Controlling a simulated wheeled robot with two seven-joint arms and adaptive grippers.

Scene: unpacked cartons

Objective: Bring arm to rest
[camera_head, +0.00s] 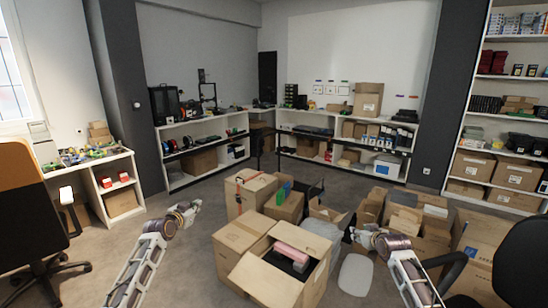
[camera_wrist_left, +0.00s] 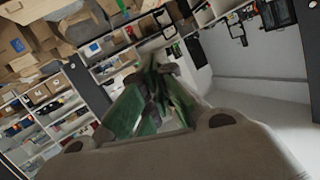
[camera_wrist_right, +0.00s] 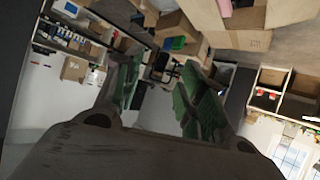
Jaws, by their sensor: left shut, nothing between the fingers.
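My left gripper (camera_head: 190,210) is at the left of the head view, in front of the stacked cartons and apart from them. In the left wrist view its green-padded fingers (camera_wrist_left: 155,92) are together with nothing held. My right gripper (camera_head: 358,236) is at the right of the head view, near the cartons on the right. In the right wrist view its two fingers (camera_wrist_right: 157,88) stand apart, with nothing between them. Both arms reach up from the bottom of the head view.
An open carton (camera_head: 262,280) with pink and dark items stands between my arms. More cartons (camera_head: 432,208) are heaped at right. An orange-backed office chair (camera_head: 30,200) is at left, a black chair (camera_head: 522,262) at right. Bare floor (camera_head: 190,270) lies beside my left arm.

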